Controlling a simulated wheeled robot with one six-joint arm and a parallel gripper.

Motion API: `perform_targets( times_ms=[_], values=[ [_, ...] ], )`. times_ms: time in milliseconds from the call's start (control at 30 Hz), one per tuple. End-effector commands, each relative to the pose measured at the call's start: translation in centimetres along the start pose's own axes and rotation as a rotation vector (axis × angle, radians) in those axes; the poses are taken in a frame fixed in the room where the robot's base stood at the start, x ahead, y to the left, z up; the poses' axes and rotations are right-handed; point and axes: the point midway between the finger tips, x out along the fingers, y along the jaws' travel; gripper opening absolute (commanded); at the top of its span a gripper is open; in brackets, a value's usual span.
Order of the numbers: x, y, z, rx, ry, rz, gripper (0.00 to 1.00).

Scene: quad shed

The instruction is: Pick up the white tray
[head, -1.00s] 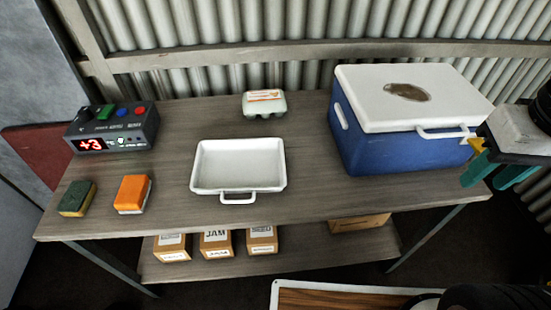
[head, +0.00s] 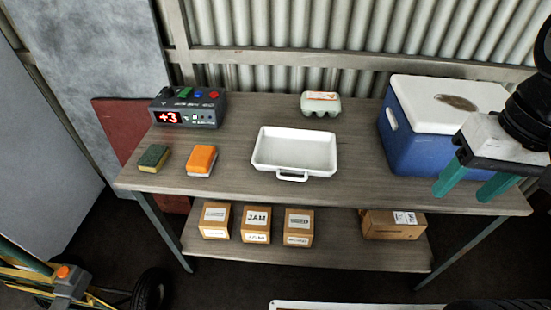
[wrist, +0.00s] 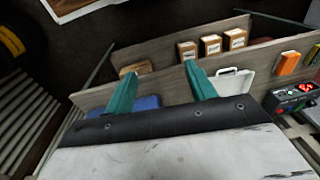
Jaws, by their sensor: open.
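The white tray (head: 294,152) is a shallow rectangular dish with a handle at its front edge. It lies flat and empty on the middle of the table's top. It also shows in the wrist view (wrist: 236,82), right of the gripper's fingers. My gripper (head: 468,184) has two teal fingers, apart and empty, at the right of the head view, in front of the blue cooler. The fingers also show in the wrist view (wrist: 162,84). The gripper is well to the right of the tray and not touching it.
The blue cooler (head: 415,140) with a white lid stands right of the tray. An egg carton (head: 320,104) is behind it. An orange sponge (head: 201,160), a green sponge (head: 154,157) and a display box (head: 187,108) are left. Cardboard boxes (head: 256,224) stand on the lower shelf (head: 340,254).

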Motion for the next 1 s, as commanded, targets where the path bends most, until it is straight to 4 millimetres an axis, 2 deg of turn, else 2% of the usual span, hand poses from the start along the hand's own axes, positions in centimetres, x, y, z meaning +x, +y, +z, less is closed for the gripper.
perform_targets(
  times_ms=[267,500,667,800,1000],
  values=[
    [4.4,-4.0,-5.2,0.278,-0.273,-0.286,0.55],
    [9.5,-6.4,-11.2,0.605,-0.49,-0.533,0.55],
    [13.9,-6.8,-15.4,0.853,-0.615,-0.681,0.55],
    [18.4,-6.3,-18.6,1.074,-0.704,-0.789,0.55],
    [23.5,-5.2,-21.4,1.307,-0.777,-0.885,0.55]
  ],
)
